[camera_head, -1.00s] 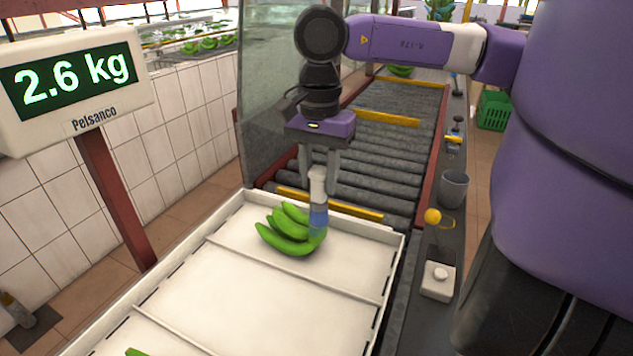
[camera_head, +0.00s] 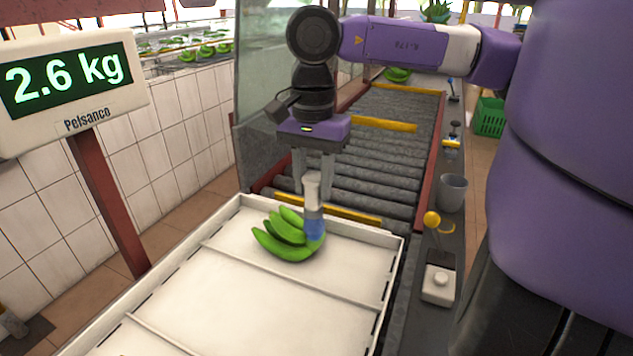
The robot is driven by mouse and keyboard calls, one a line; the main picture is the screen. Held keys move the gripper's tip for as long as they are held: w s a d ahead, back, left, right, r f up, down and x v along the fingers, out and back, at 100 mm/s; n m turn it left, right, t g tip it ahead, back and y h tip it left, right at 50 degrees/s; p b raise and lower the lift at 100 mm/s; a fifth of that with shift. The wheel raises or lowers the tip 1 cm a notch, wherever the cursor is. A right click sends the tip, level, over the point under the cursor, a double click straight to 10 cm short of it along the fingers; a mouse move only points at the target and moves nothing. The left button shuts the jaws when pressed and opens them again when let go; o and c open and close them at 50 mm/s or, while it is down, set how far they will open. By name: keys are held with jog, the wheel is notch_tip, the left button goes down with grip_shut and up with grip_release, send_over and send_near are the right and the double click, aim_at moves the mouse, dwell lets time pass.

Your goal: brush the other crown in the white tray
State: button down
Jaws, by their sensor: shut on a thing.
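My gripper (camera_head: 313,180) is shut on a brush with a pale handle (camera_head: 312,190) and a blue lower part (camera_head: 315,228). The brush points down, and its lower end is at the crown side of a green banana bunch (camera_head: 284,236). The crown itself is hidden behind the brush, and I cannot tell whether bristles touch it. The bunch lies in the far compartment of the white tray (camera_head: 245,293), its fingers pointing left.
A scale display (camera_head: 70,85) reading 2.6 kg stands on a red post at left. A roller conveyor (camera_head: 385,150) runs behind the tray. A grey cup (camera_head: 452,192), a yellow-knobbed lever (camera_head: 432,219) and a white button box (camera_head: 439,284) line the right ledge.

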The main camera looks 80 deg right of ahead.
jog(key=shift+a, duration=0.25)
jog(key=shift+d, duration=0.15)
jog(key=shift+s+d+f+b, duration=0.1)
jog(key=shift+s+d+b, duration=0.2)
jog(key=shift+d, duration=0.35)
jog(key=shift+s+d+b, duration=0.1)
jog(key=shift+d+b, duration=0.25)
jog(key=shift+d, duration=0.3)
notch_tip(320, 180, up, 9)
jog(key=p, duration=0.4)
jog(key=shift+p, duration=0.4)
